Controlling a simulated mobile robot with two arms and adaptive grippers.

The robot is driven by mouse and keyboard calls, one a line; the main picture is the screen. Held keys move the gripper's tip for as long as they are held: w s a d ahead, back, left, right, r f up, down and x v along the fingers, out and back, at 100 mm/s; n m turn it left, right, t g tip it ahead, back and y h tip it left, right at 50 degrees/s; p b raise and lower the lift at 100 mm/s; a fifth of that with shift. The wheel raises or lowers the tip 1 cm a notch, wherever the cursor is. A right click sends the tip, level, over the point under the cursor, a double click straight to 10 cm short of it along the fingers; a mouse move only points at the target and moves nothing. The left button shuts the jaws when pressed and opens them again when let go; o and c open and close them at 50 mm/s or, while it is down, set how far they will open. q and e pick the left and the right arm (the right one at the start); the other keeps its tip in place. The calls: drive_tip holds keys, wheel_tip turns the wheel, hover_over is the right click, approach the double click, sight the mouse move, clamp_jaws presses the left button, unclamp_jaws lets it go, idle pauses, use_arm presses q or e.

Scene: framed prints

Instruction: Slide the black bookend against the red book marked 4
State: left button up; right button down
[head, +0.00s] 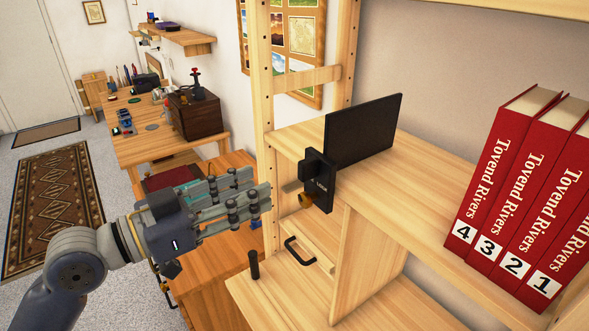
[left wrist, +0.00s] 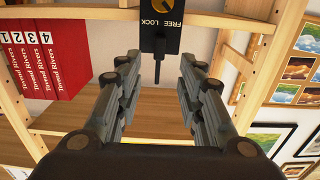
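The black bookend (head: 365,130) stands upright on the upper wooden shelf, left of the red books. A black lock plate with a brass knob (head: 306,201) is at its front edge. In the left wrist view the lock plate (left wrist: 172,33) reads FREE and LOCK. The red book marked 4 (head: 497,165) leans at the left end of the row, with a clear gap from the bookend. It also shows in the left wrist view (left wrist: 66,65). My left gripper (head: 262,199) is open and empty, just left of the lock plate. My right gripper is not in view.
Red books marked 3 (head: 524,180), 2 and 1 lean beside book 4. Bare shelf board (head: 415,185) lies between bookend and books. A wooden post (head: 262,90) rises left of the bookend. A lower cabinet with a black handle (head: 298,252) is below.

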sight(300, 171)
use_arm(q)
drive_tip(key=p+x, duration=0.3)
drive_tip(key=x, duration=0.5)
drive_tip(key=shift+d+r, duration=0.1)
drive_tip(key=shift+r, duration=0.05)
drive_tip(key=shift+w+d+p, duration=0.4)
drive_tip(key=shift+w+d, duration=0.05)
drive_tip(key=shift+d, duration=0.1)
drive_tip(key=shift+c, duration=0.2)
clamp_jaws()
